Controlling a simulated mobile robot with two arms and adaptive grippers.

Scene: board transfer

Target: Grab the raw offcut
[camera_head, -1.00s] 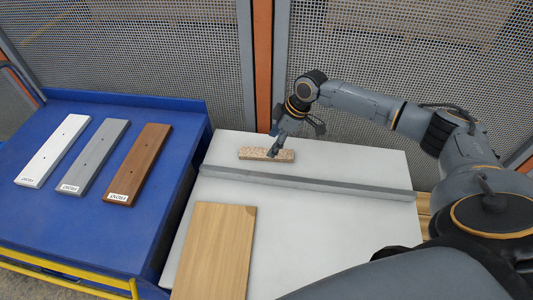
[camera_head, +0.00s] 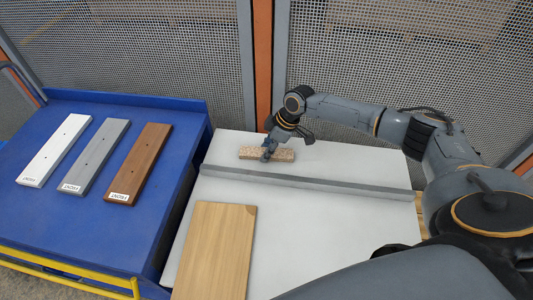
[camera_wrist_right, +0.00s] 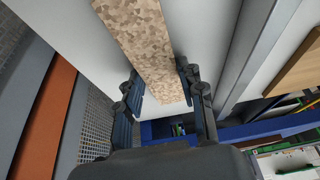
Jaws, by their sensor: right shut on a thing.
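The raw offcut (camera_head: 284,155) is a short, speckled tan chipboard strip lying on the white table, behind the grey rail. In the right wrist view the speckled offcut (camera_wrist_right: 145,40) runs between the two dark fingers of the right gripper (camera_wrist_right: 160,92). The part of the offcut behind the fingers is hidden in the head view. My left gripper is not in view.
The grey rail (camera_head: 320,183) crosses the white table (camera_head: 320,235). A wooden board (camera_head: 215,250) lies in front of it. On the blue table (camera_head: 130,225) at left lie a white board (camera_head: 54,150), a grey board (camera_head: 95,157) and a brown board (camera_head: 138,165). Mesh fencing (camera_head: 400,75) stands behind.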

